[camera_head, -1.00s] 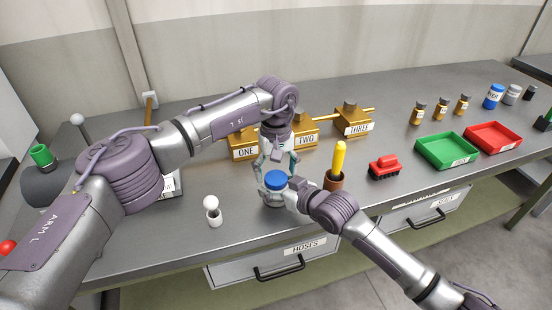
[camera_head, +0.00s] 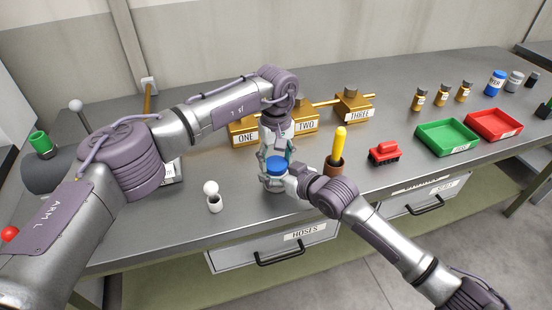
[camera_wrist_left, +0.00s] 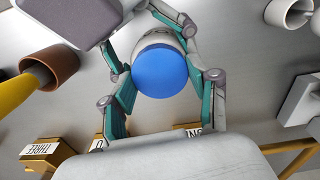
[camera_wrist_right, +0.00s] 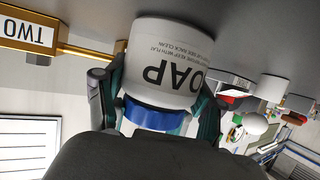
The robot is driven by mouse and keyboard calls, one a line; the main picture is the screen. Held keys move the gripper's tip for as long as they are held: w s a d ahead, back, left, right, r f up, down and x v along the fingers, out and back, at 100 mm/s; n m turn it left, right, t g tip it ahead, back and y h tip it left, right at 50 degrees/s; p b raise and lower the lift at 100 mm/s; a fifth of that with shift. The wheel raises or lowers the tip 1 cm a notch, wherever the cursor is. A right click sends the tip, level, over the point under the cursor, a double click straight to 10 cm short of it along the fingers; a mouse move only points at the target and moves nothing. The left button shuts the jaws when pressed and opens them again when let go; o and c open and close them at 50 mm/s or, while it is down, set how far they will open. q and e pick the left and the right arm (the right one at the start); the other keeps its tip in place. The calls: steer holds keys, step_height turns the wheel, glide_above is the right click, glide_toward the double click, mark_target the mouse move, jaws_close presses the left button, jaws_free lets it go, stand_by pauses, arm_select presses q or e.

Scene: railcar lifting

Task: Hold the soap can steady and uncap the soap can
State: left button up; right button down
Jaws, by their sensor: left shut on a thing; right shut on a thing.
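The soap can (camera_wrist_right: 165,65) is white with dark lettering and stands upright on the bench. Its blue cap (camera_wrist_left: 162,72) is on top, and shows in the head view (camera_head: 276,165). My left gripper (camera_head: 275,157) comes down from above, shut with its teal fingers either side of the cap. My right gripper (camera_head: 290,180) reaches in from the right at can height and is shut on the can body. In the right wrist view its fingers flank the can, which appears upside down. The exact finger contacts are partly hidden.
Brass blocks (camera_head: 305,125) are behind. Green (camera_head: 448,138) and red (camera_head: 494,125) trays lie further right.

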arm_select(q)
steer(key=n, duration=1.8)
steer(key=shift+n, duration=0.3)
steer(key=n, duration=0.4)
steer(key=shift+r, duration=0.1)
steer(key=n, duration=1.2)
